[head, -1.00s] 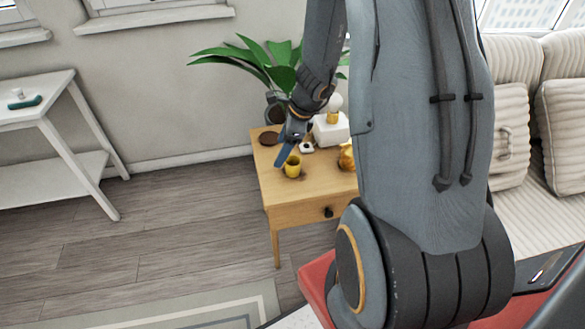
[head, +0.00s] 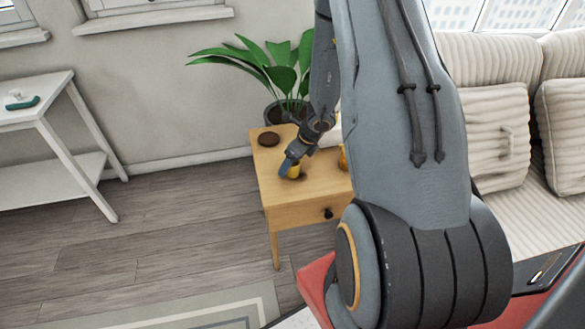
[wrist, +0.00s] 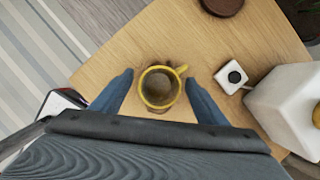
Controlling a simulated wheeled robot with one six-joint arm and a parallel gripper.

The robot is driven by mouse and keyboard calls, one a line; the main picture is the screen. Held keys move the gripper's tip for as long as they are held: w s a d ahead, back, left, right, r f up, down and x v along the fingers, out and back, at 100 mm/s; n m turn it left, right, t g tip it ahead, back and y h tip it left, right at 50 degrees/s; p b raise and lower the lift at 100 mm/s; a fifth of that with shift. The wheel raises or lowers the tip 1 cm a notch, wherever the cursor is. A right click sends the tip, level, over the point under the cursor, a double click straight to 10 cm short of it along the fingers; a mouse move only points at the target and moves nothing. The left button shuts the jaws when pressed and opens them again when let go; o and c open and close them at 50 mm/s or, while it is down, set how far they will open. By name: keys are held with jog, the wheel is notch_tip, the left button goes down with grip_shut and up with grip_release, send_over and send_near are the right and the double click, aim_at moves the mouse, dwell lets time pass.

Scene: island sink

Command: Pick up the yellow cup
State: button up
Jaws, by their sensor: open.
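The yellow cup (wrist: 160,88) stands upright on the wooden side table (wrist: 115,68), seen from above in the wrist view, its handle toward the upper right. It looks empty inside. My gripper (wrist: 160,84) is open, with one blue finger to the left of the cup and the other to the right. Gaps show between the cup and both fingers. In the head view the yellow cup (head: 295,172) is partly hidden behind my gripper (head: 289,167), which is low over the table's left part.
A small white block with a black button (wrist: 231,77) and a larger white object (wrist: 285,100) stand right of the cup. A dark round coaster (wrist: 222,5) lies beyond. A potted plant (head: 270,68) stands behind the table, a sofa (head: 490,110) to the right.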

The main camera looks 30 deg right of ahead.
jog(key=shift+f, duration=0.15)
jog(key=c, duration=1.2)
jog(key=shift+o, duration=0.2)
